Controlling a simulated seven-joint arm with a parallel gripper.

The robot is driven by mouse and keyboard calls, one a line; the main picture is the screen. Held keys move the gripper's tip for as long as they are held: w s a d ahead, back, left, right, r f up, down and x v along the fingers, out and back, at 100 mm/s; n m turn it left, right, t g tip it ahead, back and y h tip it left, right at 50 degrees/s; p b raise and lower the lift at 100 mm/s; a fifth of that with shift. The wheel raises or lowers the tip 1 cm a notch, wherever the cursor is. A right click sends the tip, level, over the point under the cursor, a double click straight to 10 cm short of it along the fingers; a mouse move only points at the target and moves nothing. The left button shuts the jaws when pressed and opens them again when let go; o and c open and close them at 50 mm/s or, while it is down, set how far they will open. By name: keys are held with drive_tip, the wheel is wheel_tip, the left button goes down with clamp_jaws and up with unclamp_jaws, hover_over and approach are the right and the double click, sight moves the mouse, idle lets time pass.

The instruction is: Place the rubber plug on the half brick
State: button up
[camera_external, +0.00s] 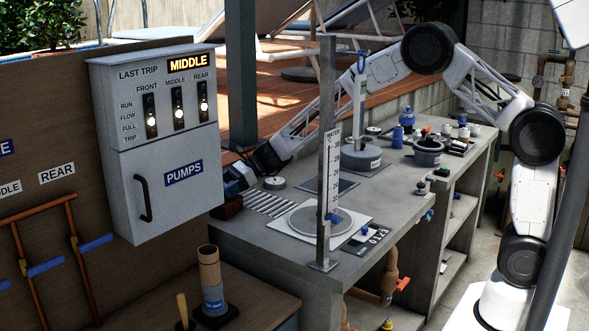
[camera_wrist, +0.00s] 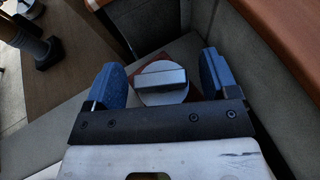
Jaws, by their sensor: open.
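A round grey piece with a raised bar across its top, which looks like the rubber plug (camera_wrist: 163,97), lies between my fingers in the wrist view. Reddish-brown edges show under it, so it appears to rest on the half brick (camera_external: 228,208), which is dark red at the bench's far left end in the external view. My gripper (camera_wrist: 162,72) is open, with one blue finger on each side of the plug and a visible gap at each. In the external view my gripper (camera_external: 237,177) is low over the brick and hides the plug.
The grey pump box (camera_external: 168,140) stands close left of my gripper. A round grey disc (camera_external: 275,183) and a ribbed drain strip (camera_external: 270,203) lie right of the brick. An upright gauge post (camera_external: 328,150) stands at the bench's front. Pots and bottles crowd the bench's right end.

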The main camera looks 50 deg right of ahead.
drive_tip(key=shift+r, duration=0.2)
drive_tip(key=v, duration=1.2)
idle(0.7)
drive_tip(key=s+d+r+n+g+h, duration=0.15)
drive_tip(key=s+r+n, duration=0.25)
drive_tip(key=s, duration=0.5)
drive_tip(key=s+d+r+n+g+h, duration=0.15)
drive_tip(key=s+r+n, duration=0.25)
drive_tip(key=s, duration=0.5)
drive_tip(key=s+d+r+n+h, duration=0.2)
drive_tip(key=s+r+n, duration=0.2)
drive_tip(key=s, duration=0.5)
drive_tip(key=s+d+n+h, duration=0.3)
drive_tip(key=s+d+n, duration=0.2)
drive_tip(key=s, duration=0.8)
drive_tip(key=s+d+n+h, duration=0.4)
drive_tip(key=s+d+n, duration=0.1)
drive_tip(key=s, duration=0.9)
drive_tip(key=shift+d+f+h, duration=0.3)
drive_tip(key=shift+d+f, duration=0.1)
drive_tip(key=shift+d, duration=0.2)
